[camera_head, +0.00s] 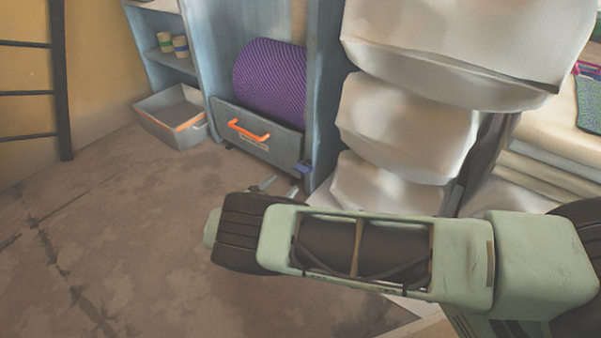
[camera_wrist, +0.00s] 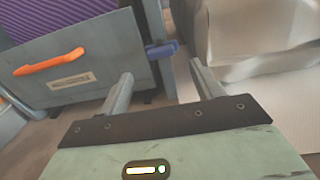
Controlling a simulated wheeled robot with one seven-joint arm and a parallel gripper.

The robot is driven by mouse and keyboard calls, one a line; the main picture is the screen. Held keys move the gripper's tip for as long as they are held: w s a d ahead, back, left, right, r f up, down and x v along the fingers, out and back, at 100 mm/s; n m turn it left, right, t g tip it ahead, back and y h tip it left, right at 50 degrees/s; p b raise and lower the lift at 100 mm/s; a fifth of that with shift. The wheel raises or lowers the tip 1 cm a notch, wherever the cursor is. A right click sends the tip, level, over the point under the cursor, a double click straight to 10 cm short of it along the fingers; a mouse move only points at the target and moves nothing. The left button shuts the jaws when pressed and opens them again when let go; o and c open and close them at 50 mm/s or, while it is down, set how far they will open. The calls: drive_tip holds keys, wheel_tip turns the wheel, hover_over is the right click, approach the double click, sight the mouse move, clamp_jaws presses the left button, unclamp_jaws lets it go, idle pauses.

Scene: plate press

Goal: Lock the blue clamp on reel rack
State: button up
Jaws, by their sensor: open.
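The blue clamp (camera_head: 302,168) is a small blue piece at the lower right of the reel rack (camera_head: 262,132), beside its grey front panel with an orange handle. In the wrist view the blue clamp (camera_wrist: 162,49) shows between and beyond the two fingers, nearer the left one. My gripper (camera_wrist: 158,82) is open and empty, with its fingertips just short of the clamp; I cannot tell whether they touch it. In the head view my arm hides most of the gripper, and only the fingertips (camera_head: 281,187) show below the clamp.
A purple roll (camera_head: 270,82) sits in the rack behind the panel. Large white sacks (camera_head: 408,125) are stacked close on the right. A grey bin (camera_head: 172,115) stands left of the rack. The floor (camera_head: 110,215) in front is clear.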

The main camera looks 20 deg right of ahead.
sight(299, 171)
drive_tip(key=b+x, duration=0.3)
drive_tip(key=x, duration=0.6)
drive_tip(key=shift+f, duration=0.15)
drive_tip(key=shift+w+d, duration=0.25)
drive_tip(key=shift+d, duration=0.1)
drive_tip(key=c, duration=0.9)
